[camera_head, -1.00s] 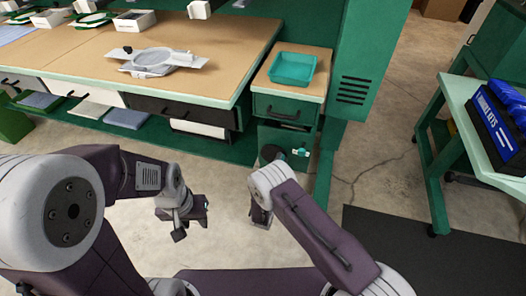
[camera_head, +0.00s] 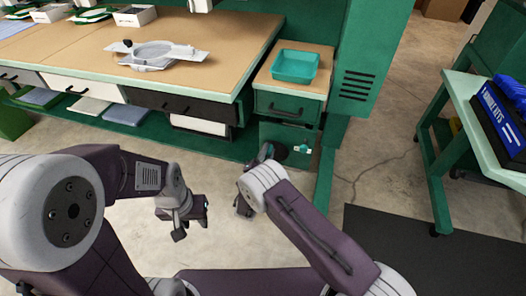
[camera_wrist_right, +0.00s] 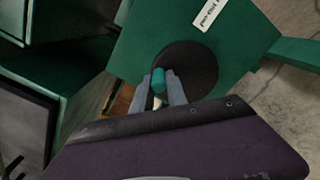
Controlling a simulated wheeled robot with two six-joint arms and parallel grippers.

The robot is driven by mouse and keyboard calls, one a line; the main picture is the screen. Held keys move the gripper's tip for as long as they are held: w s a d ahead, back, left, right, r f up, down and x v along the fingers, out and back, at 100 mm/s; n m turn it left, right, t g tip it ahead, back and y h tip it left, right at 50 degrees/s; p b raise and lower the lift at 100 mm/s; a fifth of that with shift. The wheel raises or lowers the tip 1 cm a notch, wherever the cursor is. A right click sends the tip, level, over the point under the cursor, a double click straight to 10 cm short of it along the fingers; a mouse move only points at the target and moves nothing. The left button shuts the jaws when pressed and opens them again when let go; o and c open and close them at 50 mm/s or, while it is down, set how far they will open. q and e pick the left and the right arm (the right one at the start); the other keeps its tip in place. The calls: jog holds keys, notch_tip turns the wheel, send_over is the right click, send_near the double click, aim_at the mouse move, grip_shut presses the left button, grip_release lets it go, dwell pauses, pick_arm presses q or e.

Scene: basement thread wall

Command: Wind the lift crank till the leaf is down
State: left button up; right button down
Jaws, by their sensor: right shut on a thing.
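The lift crank shows in the right wrist view as a dark round disc (camera_wrist_right: 190,68) with a teal handle (camera_wrist_right: 158,80), on a green cabinet face. My right gripper (camera_wrist_right: 159,88) is shut on that handle. In the head view its fingertips (camera_head: 266,152) are by the dark disc (camera_head: 278,153), and they hide the handle. A wood-topped section (camera_head: 283,91) stands above the crank at the bench's end; I cannot tell for sure if it is the leaf. It looks level. My left gripper (camera_head: 203,207) is over the floor, apart from everything; its jaws are unclear.
A teal tray (camera_head: 295,67) sits on the wood-topped section. A small teal fitting (camera_head: 302,149) is right of the crank. The long bench (camera_head: 215,60) carries a pale fixture (camera_head: 157,54). A green cart (camera_head: 460,97) with blue bins stands at right. Floor in front is clear.

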jog(key=f+b, duration=0.1)
jog(key=a+f+b, duration=0.2)
jog(key=f+b, duration=0.1)
jog(key=shift+w, duration=0.3)
jog(key=c, duration=1.3)
grip_release()
jog(key=shift+d+r, duration=0.1)
jog(key=shift+d, duration=0.15)
jog(key=shift+r, duration=0.15)
jog(key=shift+a+r, duration=0.15)
jog(key=shift+a, duration=0.05)
jog(key=shift+w+r+p, duration=0.1)
jog(key=shift+r+p, duration=0.4)
grip_shut()
